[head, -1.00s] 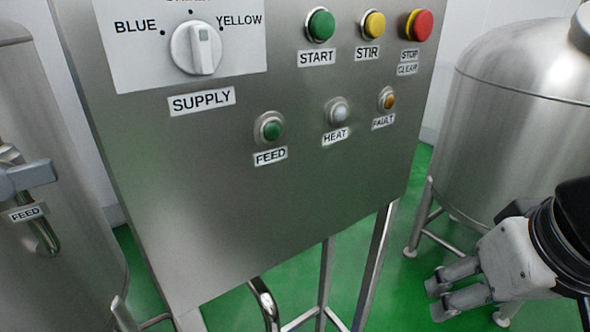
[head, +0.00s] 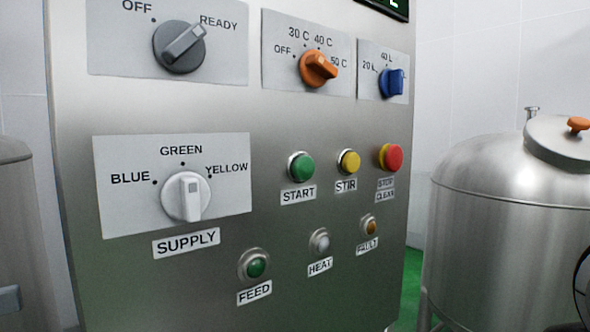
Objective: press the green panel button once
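The grey metal control panel (head: 330,240) fills the middle of the head view. The round green START button (head: 301,166) sits in a metal ring above its START label, left of the yellow STIR button (head: 348,162). A second green round piece, marked FEED (head: 256,267), sits lower left, in line with the HEAT and FAULT lamps. Nothing covers or touches the START button. My gripper is out of view.
A red STOP/CLEAR button (head: 391,157) is right of STIR. The white SUPPLY knob (head: 186,196), grey OFF/READY knob (head: 179,46), orange temperature knob (head: 318,68) and blue knob (head: 391,82) protrude nearby. A steel tank (head: 500,230) stands at the right.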

